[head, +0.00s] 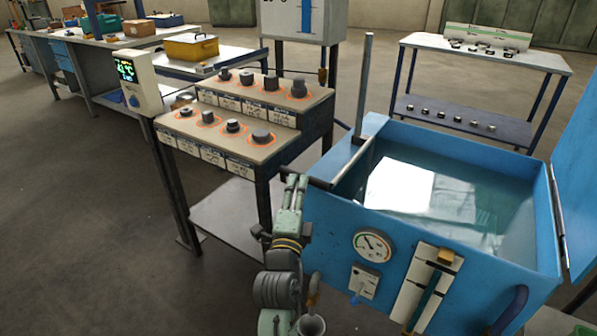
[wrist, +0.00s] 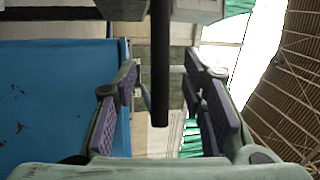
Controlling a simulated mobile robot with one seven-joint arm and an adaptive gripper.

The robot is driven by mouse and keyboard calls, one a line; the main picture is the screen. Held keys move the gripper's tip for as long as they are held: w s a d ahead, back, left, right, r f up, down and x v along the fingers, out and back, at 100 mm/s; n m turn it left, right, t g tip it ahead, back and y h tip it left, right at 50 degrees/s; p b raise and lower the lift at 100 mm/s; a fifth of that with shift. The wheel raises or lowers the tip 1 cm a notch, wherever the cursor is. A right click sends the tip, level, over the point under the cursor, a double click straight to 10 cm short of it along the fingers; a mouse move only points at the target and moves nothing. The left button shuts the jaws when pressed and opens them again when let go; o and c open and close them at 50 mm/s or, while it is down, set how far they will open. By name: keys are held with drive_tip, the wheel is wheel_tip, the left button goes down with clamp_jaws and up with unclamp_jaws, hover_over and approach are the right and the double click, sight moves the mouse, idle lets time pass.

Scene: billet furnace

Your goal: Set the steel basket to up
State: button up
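The steel basket itself cannot be made out; the blue tank (head: 455,275) holds liquid with bright reflections that hide what is below. A dark bar (head: 340,163) runs along the tank's left rim beside an upright grey post (head: 363,85). My gripper (head: 293,184) is at the tank's near left corner, close to the near end of the bar. In the wrist view my gripper (wrist: 162,85) is open, with purple pads on both fingers. A dark bar (wrist: 161,65) shows between the fingers, with gaps on both sides. I cannot tell its depth between them.
A blue panel (head: 577,165) stands at the right. A stepped bench (head: 225,150) with several metal parts is left of my arm. A rack table (head: 480,55) stands behind.

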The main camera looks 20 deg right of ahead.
drive_tip(key=p+x, duration=0.1)
drive_tip(key=x, duration=0.4)
drive_tip(key=shift+w+r, duration=0.1)
drive_tip(key=shift+c, duration=0.6)
clamp_jaws()
